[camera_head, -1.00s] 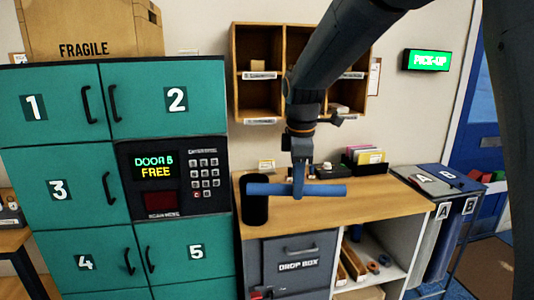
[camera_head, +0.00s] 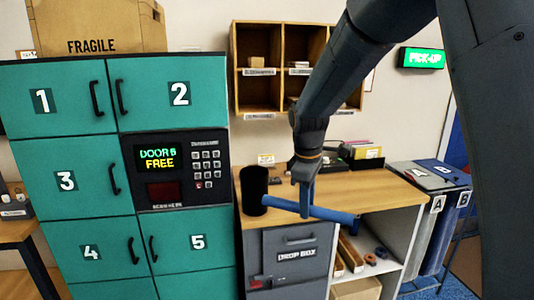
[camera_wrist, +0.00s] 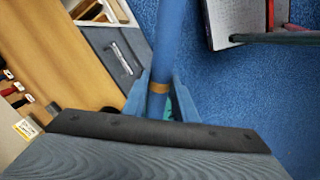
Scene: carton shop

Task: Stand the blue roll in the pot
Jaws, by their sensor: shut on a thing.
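The blue roll (camera_head: 335,214) is a long thin tube held crosswise in my gripper (camera_head: 305,208). It lies nearly level in the head view, its right end a little lower. The black pot (camera_head: 253,188) is an upright cylinder on the counter, left of my gripper. The roll's left end shows by the pot's lower right side, apparently in front of it; I cannot tell the gap. In the wrist view the roll (camera_wrist: 167,40) runs up between both fingers of my gripper (camera_wrist: 158,98), with an orange-brown band near them. The pot's inside is hidden.
The wooden counter (camera_head: 375,190) bears black trays and cards at the back. Below are a grey drop box (camera_head: 296,256) and open shelves. Teal lockers (camera_head: 75,180) stand close left of the pot. Bins marked A and B (camera_head: 430,178) stand right.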

